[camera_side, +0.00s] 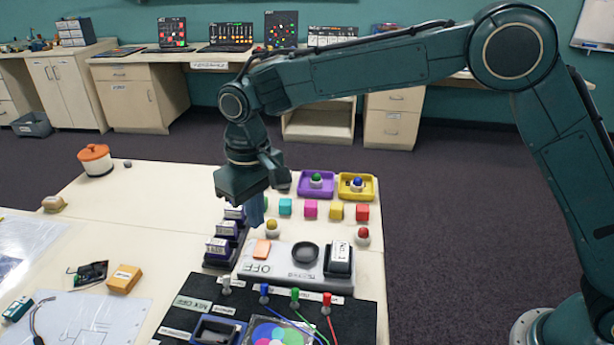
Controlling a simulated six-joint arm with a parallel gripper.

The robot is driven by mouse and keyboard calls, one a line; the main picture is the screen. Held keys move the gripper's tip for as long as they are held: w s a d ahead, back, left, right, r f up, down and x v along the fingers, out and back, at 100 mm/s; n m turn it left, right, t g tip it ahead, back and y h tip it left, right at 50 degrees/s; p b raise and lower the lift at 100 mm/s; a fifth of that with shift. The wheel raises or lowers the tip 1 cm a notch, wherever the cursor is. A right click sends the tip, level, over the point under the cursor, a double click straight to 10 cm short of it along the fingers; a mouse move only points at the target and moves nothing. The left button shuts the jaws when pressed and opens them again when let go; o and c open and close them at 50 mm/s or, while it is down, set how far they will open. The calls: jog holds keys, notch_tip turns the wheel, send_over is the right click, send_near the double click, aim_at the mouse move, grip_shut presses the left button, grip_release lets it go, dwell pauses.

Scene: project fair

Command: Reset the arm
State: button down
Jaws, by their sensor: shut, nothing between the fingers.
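My gripper (257,212) hangs from my dark green arm, pointing down above the white table (140,205). It is shut and empty. It is over the area near the dark rack of purple-and-white blocks (217,248) and hides part of that area. My arm reaches in from the right side of the picture, bent at the elbow high up.
Colored cubes (310,208) stand in a row right of my gripper. Behind them are a purple tray (303,191) and a yellow tray (368,193) with balls. A grey switch panel (260,268) and a black board (358,318) with colored pegs lie in front. The table's left middle is mostly clear.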

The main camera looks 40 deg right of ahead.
jog(key=shift+r, duration=0.1)
jog(key=s+d+r+m+t, duration=0.1)
jog(key=s+d+r, duration=0.45)
jog(key=d, duration=0.25)
jog(key=s+d+r+t, duration=0.1)
jog(key=s+d+r, duration=0.4)
jog(key=d+r, duration=0.25)
jog(key=s+d+f+m+t, duration=0.1)
jog(key=s+d, duration=0.4)
jog(key=s, duration=0.4)
jog(key=s+d+f+m+t, duration=0.1)
jog(key=s+d+t, duration=0.1)
jog(key=s+d, duration=0.4)
jog(key=shift+s+f+t, duration=0.3)
jog(key=shift+s, duration=1.55)
